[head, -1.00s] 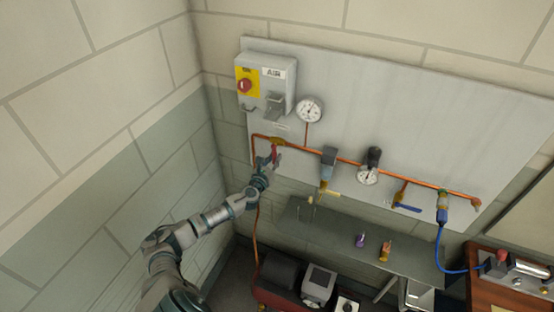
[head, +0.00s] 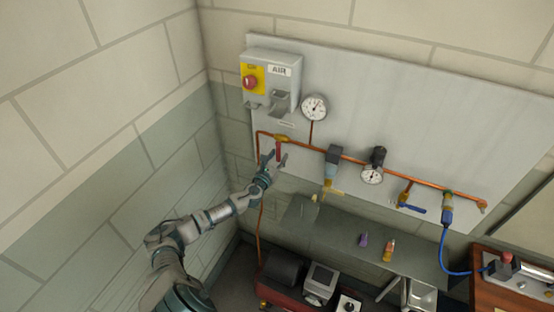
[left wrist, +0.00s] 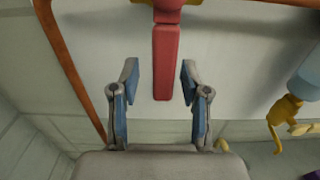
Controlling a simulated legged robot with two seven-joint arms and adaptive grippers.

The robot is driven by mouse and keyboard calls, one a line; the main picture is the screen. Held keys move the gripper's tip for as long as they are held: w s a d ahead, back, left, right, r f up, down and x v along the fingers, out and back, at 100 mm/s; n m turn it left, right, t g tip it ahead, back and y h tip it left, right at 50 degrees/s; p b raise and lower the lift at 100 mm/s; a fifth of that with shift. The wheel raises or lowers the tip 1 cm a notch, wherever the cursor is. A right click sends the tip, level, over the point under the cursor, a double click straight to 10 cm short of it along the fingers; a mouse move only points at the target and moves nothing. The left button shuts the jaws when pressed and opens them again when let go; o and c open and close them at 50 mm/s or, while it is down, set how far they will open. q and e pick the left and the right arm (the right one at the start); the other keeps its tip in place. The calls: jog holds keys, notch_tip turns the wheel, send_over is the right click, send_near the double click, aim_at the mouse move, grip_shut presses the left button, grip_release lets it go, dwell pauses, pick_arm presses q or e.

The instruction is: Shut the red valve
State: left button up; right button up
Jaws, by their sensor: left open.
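The red valve's handle (left wrist: 165,62) hangs straight down from its body on the copper pipe in the left wrist view. In the head view the red handle (head: 278,151) shows small, below the brass valve body (head: 281,138). My left gripper (left wrist: 160,82) is open, with one blue-padded finger on each side of the handle's lower end and a gap on both sides. It also shows in the head view (head: 275,163) just below the valve. My right gripper is not in view.
A grey box with a red button (head: 250,82) and a gauge (head: 314,107) are above the valve. The copper pipe (head: 352,159) runs right to a filter (head: 332,163), a second gauge (head: 372,176) and a blue-handled valve (head: 411,208). A shelf (head: 335,237) is below.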

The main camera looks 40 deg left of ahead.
pick_arm(q)
jog(key=shift+s, duration=0.25)
jog(key=v, duration=1.1)
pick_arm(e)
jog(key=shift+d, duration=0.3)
pick_arm(q)
jog(key=shift+s+d+f, duration=0.15)
